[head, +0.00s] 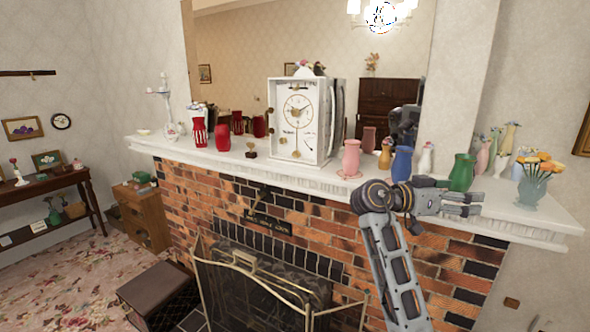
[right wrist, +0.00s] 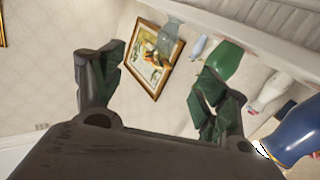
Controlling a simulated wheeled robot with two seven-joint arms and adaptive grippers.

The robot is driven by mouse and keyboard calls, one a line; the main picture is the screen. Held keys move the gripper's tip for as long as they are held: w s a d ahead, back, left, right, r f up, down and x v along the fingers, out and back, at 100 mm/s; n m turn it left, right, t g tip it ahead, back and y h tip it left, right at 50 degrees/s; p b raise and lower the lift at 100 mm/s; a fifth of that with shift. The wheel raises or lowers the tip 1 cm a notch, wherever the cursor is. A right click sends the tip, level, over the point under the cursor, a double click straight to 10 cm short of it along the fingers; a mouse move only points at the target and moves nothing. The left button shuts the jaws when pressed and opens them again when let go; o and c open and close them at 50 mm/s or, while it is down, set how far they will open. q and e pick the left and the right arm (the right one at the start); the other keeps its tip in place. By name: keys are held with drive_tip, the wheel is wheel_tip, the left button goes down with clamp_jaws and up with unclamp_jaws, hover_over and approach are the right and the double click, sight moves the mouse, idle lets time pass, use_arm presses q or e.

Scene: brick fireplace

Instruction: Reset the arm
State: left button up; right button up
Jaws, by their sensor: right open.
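My right arm (head: 392,265) rises from the lower middle of the head view, in front of the brick fireplace. My right gripper (head: 478,204) points right, just in front of the mantel's edge and below the green vase (head: 462,172). In the right wrist view, its two fingers (right wrist: 160,95) are spread apart with nothing between them. The green vase also shows behind the right finger in that view (right wrist: 229,58). My left gripper is not in view.
The white mantel (head: 225,163) carries a white clock (head: 300,120), a pink vase (head: 351,158), a blue vase (head: 402,163) and a flower vase (head: 532,190) near my right gripper. A fire screen (head: 250,290) stands below. A dark box (head: 155,285) sits at lower left.

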drive_tip(key=s+a+f+n+t+y, duration=0.1)
drive_tip(key=s+f+n+t+y, duration=0.25)
drive_tip(key=f, duration=1.05)
drive_tip(key=s+a+f+n+y, duration=0.2)
drive_tip(key=f+n+y, duration=0.4)
drive_tip(key=f, duration=0.8)
drive_tip(key=s+a+f+n+g+y, duration=0.1)
drive_tip(key=s+a+f+n+y, duration=0.4)
drive_tip(key=s+f, duration=0.4)
drive_tip(key=s+a+f+n+g+y, duration=0.25)
drive_tip(key=s+a+f, duration=0.45)
drive_tip(key=s, duration=0.4)
drive_tip(key=s+f, duration=0.3)
drive_tip(key=f, duration=3)
drive_tip(key=s+d+f+g, duration=0.1)
drive_tip(key=s+d+f, duration=0.2)
drive_tip(key=s+f, duration=1.6)
drive_tip(key=s, duration=0.3)
drive_tip(key=shift+s+d+g, duration=0.2)
drive_tip(key=shift+g, duration=0.2)
